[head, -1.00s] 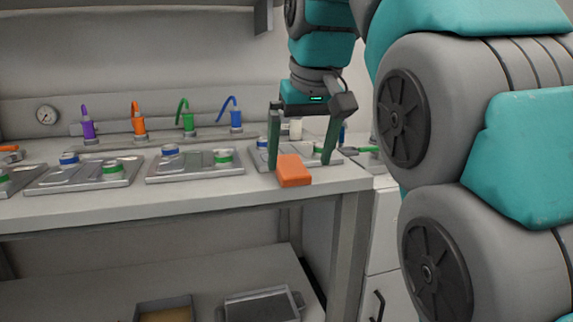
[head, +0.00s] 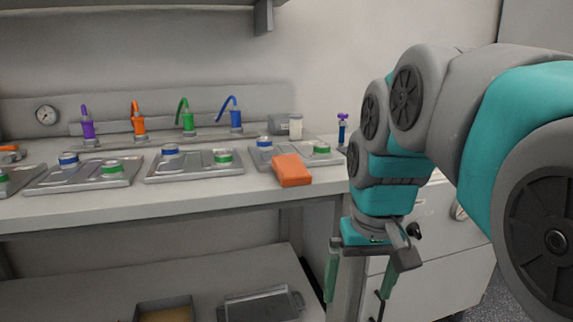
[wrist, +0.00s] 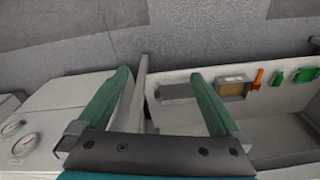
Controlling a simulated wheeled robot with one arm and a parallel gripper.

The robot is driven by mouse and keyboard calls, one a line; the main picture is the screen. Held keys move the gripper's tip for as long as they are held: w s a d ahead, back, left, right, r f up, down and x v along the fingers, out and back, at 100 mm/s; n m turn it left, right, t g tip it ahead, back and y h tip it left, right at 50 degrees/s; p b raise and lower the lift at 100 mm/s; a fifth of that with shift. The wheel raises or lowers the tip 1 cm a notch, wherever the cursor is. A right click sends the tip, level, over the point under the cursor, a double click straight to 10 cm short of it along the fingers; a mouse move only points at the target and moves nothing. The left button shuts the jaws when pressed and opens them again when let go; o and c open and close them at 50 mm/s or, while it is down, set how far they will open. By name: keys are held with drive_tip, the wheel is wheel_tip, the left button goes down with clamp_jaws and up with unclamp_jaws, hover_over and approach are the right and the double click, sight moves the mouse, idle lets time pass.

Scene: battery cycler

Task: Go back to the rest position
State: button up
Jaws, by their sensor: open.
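My gripper (head: 359,284) hangs low in front of the bench's right end in the head view, pointing down, below the level of the worktop. Its two green fingers stand apart with nothing between them. In the wrist view my gripper (wrist: 160,95) is also open and empty, above the floor and the lower shelf. An orange block (head: 291,171) lies on the worktop (head: 150,209) near its front right edge, by the right-hand tray, clear of the gripper.
Metal trays (head: 195,166) with blue and green caps line the worktop. Purple, orange, green and blue connectors (head: 187,121) stand behind them. A drawer cabinet (head: 440,270) is on the right, close to my gripper. Bins (head: 262,305) sit on the lower shelf.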

drive_tip(key=s+d+f+g, duration=0.1)
drive_tip(key=s+d+f, duration=0.1)
drive_tip(key=s+f, duration=0.6)
drive_tip(key=s+d+f+g, duration=0.1)
drive_tip(key=s+f+g, duration=0.1)
drive_tip(key=s+f, duration=0.6)
drive_tip(key=shift+s+d+f+m, duration=0.3)
drive_tip(key=shift+s+d, duration=0.05)
drive_tip(key=shift+s, duration=0.15)
